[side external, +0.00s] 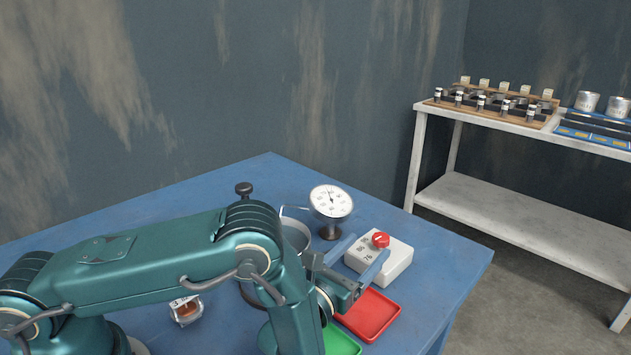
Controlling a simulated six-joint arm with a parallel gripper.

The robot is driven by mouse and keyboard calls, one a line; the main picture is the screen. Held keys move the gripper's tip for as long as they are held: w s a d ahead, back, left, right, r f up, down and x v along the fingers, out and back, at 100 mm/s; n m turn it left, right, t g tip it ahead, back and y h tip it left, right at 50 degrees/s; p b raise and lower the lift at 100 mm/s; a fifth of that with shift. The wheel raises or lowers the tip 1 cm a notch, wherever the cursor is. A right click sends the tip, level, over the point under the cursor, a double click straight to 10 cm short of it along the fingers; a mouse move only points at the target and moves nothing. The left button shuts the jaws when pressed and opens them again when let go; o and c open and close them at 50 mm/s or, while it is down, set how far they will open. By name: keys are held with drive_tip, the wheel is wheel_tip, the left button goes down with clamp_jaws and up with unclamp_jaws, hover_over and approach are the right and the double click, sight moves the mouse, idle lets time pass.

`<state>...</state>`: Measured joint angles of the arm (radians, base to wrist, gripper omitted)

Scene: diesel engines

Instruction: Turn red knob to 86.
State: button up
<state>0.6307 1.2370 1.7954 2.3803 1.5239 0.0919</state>
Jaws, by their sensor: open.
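The red knob (380,240) sits on top of a white box (399,262) on the blue table. A pale pointer line shows on the knob. Dark numbers are printed on the box face to its left and below; they are small, and I cannot tell for sure which one the pointer faces. My gripper (359,258) is open, with its two blue-grey fingers spread near the box. One finger reaches past the box's left side and the other lies over its front part. The fingers look empty and short of the knob. I cannot tell whether they touch the box.
A dial gauge (331,203) on a dark stand is behind the box. A red tray (371,316) and a green tray (341,341) lie in front. A metal cylinder (296,235) is partly hidden by my arm. The blue table (452,262) is clear right of the box.

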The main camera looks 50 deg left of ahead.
sight(379, 246)
drive_tip(key=y, duration=0.1)
drive_tip(key=n+y, duration=0.1)
drive_tip(key=y, duration=0.1)
drive_tip(key=shift+w+d+r+n, duration=0.15)
drive_tip(key=shift+w+d+n, duration=0.15)
drive_tip(key=shift+d, duration=0.1)
drive_tip(key=shift+d+n+g+y, duration=0.3)
drive_tip(key=shift+n+y, duration=0.1)
drive_tip(key=shift+y, duration=0.2)
drive_tip(key=shift+s+d+f+n+g+y, duration=0.1)
drive_tip(key=shift+d+f+n+g+y, duration=0.55)
drive_tip(key=shift+n+g+y, duration=0.2)
drive_tip(key=shift+x, duration=2.5)
drive_tip(key=shift+a, duration=0.1)
clamp_jaws()
